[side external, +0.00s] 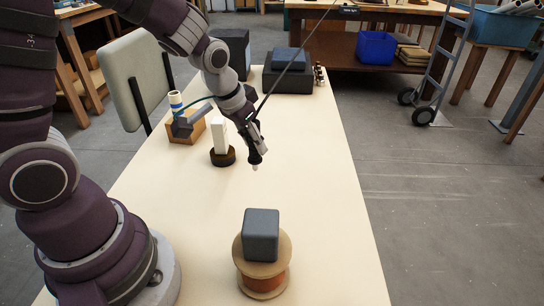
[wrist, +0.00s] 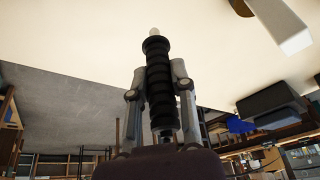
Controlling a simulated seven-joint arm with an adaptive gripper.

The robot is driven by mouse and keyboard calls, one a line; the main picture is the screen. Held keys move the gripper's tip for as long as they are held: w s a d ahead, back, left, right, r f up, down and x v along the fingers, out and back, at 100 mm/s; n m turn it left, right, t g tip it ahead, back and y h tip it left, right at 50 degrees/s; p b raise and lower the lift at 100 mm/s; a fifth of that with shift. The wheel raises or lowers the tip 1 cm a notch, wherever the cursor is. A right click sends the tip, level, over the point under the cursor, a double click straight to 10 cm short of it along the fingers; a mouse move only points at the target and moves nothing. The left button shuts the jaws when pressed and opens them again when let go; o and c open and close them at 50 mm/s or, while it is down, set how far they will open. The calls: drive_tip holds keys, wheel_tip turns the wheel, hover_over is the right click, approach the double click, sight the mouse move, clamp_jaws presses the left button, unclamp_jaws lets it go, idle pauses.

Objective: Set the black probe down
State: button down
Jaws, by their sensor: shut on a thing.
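The black probe (wrist: 160,88) is a ribbed dark cylinder with a pale tip, held lengthwise between the two fingers of my gripper (wrist: 158,74) in the wrist view. In the side external view my gripper (side external: 258,142) points down over the middle of the pale table (side external: 310,190), to the right of the white block. The probe's dark end (side external: 255,158) and pale tip stick out below the fingers. The tip is close to the tabletop; I cannot tell whether it touches.
A white upright block (side external: 219,136) stands in a dark round base (side external: 223,157). Left of it is a wooden block (side external: 186,131) with a cream-and-blue cylinder. A spool (side external: 262,280) carrying a grey cube (side external: 261,234) stands in front. Dark boxes (side external: 287,80) sit behind. Table to the right is clear.

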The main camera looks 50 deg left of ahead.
drive_tip(key=w+d+r+m, duration=0.1)
drive_tip(key=w+d+r, duration=0.15)
drive_tip(key=d, duration=0.35)
drive_tip(key=w+d+r, duration=0.1)
drive_tip(key=w+d, duration=0.3)
drive_tip(key=d, duration=0.2)
drive_tip(key=shift+h, duration=0.3)
wheel_tip(320, 180, down, 10)
drive_tip(key=shift+a+r, duration=0.15)
drive_tip(key=shift+r, duration=0.1)
drive_tip(key=shift+f, duration=0.1)
drive_tip(key=c, duration=1)
unclamp_jaws()
drive_tip(key=shift+o, duration=0.2)
